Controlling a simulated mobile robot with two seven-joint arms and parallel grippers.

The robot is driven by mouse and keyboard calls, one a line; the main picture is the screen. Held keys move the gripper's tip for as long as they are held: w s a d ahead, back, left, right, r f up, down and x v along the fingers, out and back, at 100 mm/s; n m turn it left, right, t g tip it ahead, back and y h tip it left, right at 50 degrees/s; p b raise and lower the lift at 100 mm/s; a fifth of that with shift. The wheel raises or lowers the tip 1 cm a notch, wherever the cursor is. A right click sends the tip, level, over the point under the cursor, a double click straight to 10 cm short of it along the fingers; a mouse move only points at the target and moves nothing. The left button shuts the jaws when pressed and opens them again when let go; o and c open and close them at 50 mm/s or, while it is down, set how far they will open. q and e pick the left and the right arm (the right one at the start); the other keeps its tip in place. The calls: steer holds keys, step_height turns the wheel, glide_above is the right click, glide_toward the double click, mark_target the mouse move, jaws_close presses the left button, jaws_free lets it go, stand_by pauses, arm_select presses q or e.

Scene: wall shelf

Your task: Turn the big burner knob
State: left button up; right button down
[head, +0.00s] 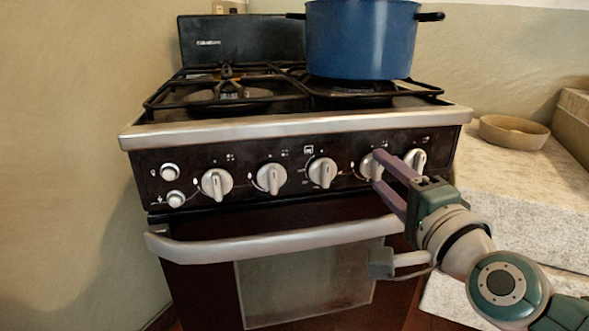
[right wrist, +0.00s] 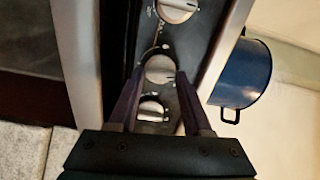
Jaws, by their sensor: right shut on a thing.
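A black stove front panel (head: 245,165) carries a row of silver knobs in the head view. My right gripper (head: 379,168) reaches in from the right and is shut on the second knob from the right (head: 367,166). In the right wrist view its two purple fingers (right wrist: 160,73) lie on either side of this knob (right wrist: 160,66), which is partly covered. The rightmost knob (head: 414,160) stands just beside the fingers; it also shows between them in the wrist view (right wrist: 152,108). The middle knob (head: 322,172) is clear of the gripper. My left gripper is out of view.
A blue pot (head: 360,40) stands on the right-hand burners. The silver oven door handle (head: 270,242) runs below the knobs, close under my gripper. A stone counter (head: 515,190) with a shallow bowl (head: 514,131) lies to the right.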

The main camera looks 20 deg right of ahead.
steer(key=shift+m, duration=0.6)
steer(key=shift+c, duration=1.6)
jaws_free()
steer(key=shift+s, duration=0.1)
steer(key=s+a+p, duration=0.1)
steer(key=s, duration=0.8)
steer(key=shift+s+a, duration=0.25)
steer(key=shift+s, duration=0.05)
